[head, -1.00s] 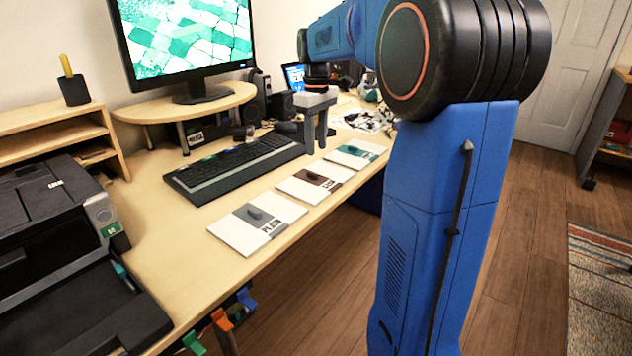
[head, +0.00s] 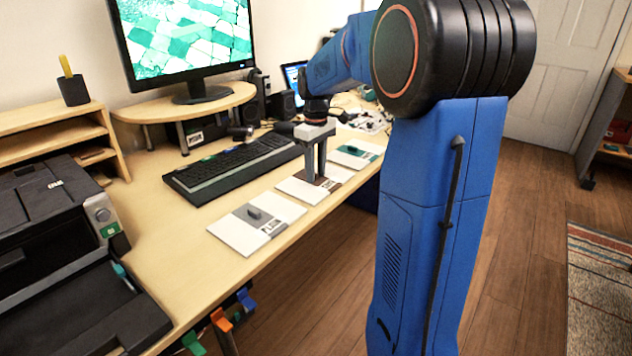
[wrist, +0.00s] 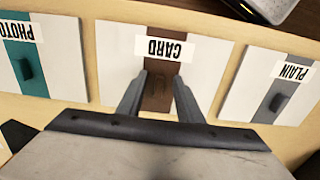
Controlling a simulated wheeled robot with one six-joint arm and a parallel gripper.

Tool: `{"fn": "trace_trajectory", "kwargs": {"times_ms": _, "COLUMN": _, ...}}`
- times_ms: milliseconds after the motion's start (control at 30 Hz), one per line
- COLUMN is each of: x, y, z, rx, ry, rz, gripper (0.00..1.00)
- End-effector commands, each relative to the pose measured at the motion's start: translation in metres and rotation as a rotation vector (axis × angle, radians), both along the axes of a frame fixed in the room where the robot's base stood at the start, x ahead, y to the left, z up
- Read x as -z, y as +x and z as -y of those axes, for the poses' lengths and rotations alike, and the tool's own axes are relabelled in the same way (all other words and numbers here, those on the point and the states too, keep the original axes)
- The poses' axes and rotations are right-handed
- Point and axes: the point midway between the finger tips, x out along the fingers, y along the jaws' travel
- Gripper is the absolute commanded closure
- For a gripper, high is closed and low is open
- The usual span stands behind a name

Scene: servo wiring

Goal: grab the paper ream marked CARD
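The paper ream marked CARD (head: 293,188) is the middle of three white packs along the desk's front edge, with a brown band. In the wrist view, the CARD ream (wrist: 209,58) shows its label upside down and a small brown tab (wrist: 157,85) on the band. My gripper (head: 317,180) points down over this ream. In the wrist view, my gripper (wrist: 160,84) is open, one finger on each side of the tab, with gaps visible. I cannot tell whether the fingertips touch the ream.
The PLAIN ream (head: 240,233), with a grey band, lies nearer. The PHOTO ream (wrist: 65,55), with a teal band, lies beyond. A keyboard (head: 232,166) lies behind the reams. A printer (head: 50,215) stands at left.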

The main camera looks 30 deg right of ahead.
Motion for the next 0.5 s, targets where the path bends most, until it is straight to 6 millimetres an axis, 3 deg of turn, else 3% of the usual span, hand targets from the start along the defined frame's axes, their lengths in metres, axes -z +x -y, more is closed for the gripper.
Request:
{"fn": "trace_trajectory", "kwargs": {"times_ms": 67, "x": -0.0001, "y": 0.0000, "z": 0.0000, "rx": 0.000, "ry": 0.000, "rz": 0.000, "gripper": 0.67}}
{"fn": "trace_trajectory", "kwargs": {"times_ms": 233, "x": -0.0002, "y": 0.0001, "z": 0.0001, "rx": 0.000, "ry": 0.000, "rz": 0.000, "gripper": 1.00}}
{"fn": "trace_trajectory", "kwargs": {"times_ms": 500, "x": -0.0005, "y": 0.0001, "z": 0.0001, "rx": 0.000, "ry": 0.000, "rz": 0.000, "gripper": 1.00}}
